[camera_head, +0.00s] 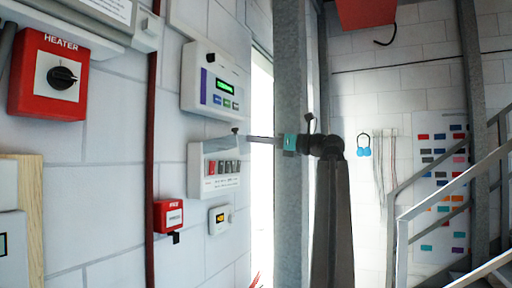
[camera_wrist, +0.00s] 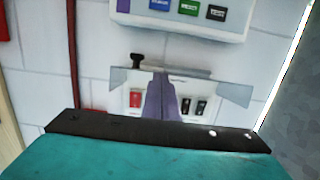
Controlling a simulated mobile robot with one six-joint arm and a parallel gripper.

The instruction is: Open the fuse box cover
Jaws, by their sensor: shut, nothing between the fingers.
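The fuse box (camera_head: 196,176) is a white box on the left wall, with a red switch and several dark grey ones on its front. A black knob (camera_head: 235,130) shows at its top edge and also in the wrist view (camera_wrist: 137,61). My gripper (camera_head: 248,137) is shut and empty, reaching left toward the top right of the box. In the wrist view my gripper (camera_wrist: 160,85) covers the middle of the fuse box front (camera_wrist: 178,100). Contact with the knob or cover is not clear.
A control panel (camera_head: 194,86) with a green display hangs just above the fuse box. A red heater switch (camera_head: 27,75) is farther left. A grey steel post (camera_head: 290,215) stands close to my arm.

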